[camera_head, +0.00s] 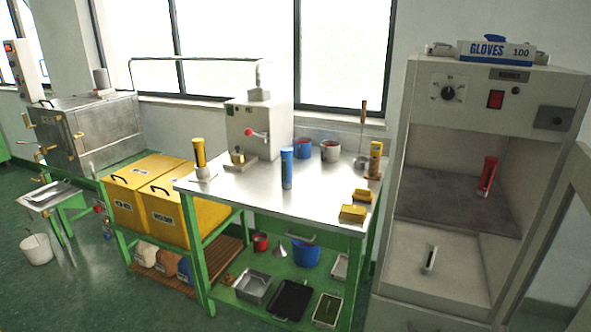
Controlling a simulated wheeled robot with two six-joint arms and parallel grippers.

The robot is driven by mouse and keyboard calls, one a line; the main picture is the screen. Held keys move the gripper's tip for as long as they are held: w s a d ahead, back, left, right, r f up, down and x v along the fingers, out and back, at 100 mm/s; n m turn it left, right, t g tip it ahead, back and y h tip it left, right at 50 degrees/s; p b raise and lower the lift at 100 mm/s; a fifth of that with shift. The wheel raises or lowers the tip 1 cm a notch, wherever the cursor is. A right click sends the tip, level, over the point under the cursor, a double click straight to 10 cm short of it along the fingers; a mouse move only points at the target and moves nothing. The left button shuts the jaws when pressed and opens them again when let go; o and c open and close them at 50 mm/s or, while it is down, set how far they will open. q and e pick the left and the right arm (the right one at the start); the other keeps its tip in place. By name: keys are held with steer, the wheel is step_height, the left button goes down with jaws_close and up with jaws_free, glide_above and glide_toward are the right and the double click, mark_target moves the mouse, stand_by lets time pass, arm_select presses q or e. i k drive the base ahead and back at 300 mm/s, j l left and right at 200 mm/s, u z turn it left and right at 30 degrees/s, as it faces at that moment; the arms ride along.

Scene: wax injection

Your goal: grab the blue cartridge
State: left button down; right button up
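A blue cartridge (287,168) stands upright on the steel table top (245,190), near the middle of its front part. A yellow cartridge (199,154) stands in a pale holder at the table's left end. A red cartridge (488,176) leans slightly inside the grey cabinet at the right. Neither of my grippers shows in the head view.
A white machine (262,125) with a red-knobbed lever stands at the back of the table. Yellow blocks (353,214) lie at the right front edge. Yellow bins (190,222) stand left of the table. The table surface around the blue cartridge is clear.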

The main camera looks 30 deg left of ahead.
mark_target(286, 161)
steer(key=u, duration=0.45)
steer(key=i+u, duration=0.15)
steer(key=u, duration=0.8)
steer(key=i+l+u, duration=0.1)
steer(key=u, duration=0.35)
steer(key=l+u, duration=0.1)
steer(key=u, duration=0.4)
steer(key=l+u, duration=0.1)
steer(key=u, duration=0.35)
steer(key=i+l+u, duration=0.1)
steer(key=l+u, duration=0.25)
steer(key=u, duration=0.15)
steer(key=l+z, duration=0.2)
steer(key=l, duration=0.4)
steer(key=i+l+z, duration=0.2)
steer(key=l, duration=0.4)
steer(key=k+l+z, duration=0.15)
steer(key=l, duration=0.35)
steer(key=l+z, duration=0.1)
steer(key=l, duration=0.35)
